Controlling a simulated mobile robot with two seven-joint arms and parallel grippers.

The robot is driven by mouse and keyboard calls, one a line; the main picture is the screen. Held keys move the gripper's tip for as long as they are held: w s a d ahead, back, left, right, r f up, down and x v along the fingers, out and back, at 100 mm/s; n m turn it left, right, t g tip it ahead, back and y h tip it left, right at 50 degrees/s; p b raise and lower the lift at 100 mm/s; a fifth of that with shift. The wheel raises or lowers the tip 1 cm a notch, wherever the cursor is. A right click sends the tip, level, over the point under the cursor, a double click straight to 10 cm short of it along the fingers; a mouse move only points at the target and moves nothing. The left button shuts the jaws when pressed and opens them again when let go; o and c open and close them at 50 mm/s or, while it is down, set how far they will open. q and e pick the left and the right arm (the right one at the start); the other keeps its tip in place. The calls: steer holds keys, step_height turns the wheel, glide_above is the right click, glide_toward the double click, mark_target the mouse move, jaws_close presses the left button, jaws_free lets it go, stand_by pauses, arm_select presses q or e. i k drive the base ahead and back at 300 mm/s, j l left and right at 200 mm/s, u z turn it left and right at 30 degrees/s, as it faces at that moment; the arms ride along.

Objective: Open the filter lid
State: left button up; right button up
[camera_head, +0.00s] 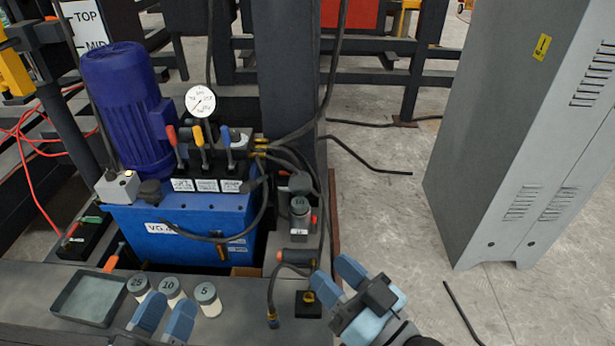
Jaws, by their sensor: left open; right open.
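A small grey canister (299,221) with a round, dark lid (300,205) marked 10 stands upright right of the blue hydraulic tank (185,235). I take this as the filter; its lid looks seated on top. A black cap (151,192) also sits on the tank's top left. My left gripper (164,318) is open and empty at the bottom edge, just in front of the small jars. My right gripper (338,279) is open and empty, below and right of the canister and apart from it. Most of my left gripper is out of frame.
Jars marked 25 (139,287), 10 (171,291) and 5 (207,298) stand beside a shallow grey tray (89,300) on the bench. A pressure gauge (200,102), coloured levers, black hoses and a blue motor (125,105) crowd the tank. A grey cabinet (510,130) stands right.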

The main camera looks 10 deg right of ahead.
mark_target(300, 186)
steer(key=k+l+u, duration=0.15)
steer(key=l, duration=0.15)
steer(key=l+u, duration=0.15)
steer(key=l, duration=0.2)
steer(key=k+l+u, duration=0.1)
steer(key=l+u, duration=0.3)
steer(key=l, duration=0.25)
steer(key=k+l+u, duration=0.1)
steer(key=l+u, duration=0.25)
steer(key=l, duration=0.25)
steer(key=i+l+u, duration=0.2)
steer(key=l+u, duration=0.15)
steer(key=l, duration=0.3)
steer(key=i+l+u, duration=0.1)
steer(key=l+u, duration=0.25)
steer(key=l, duration=0.25)
steer(key=l+u, duration=0.3)
steer(key=l, duration=0.4)
steer(key=i+z, duration=0.2)
steer(key=l, duration=0.2)
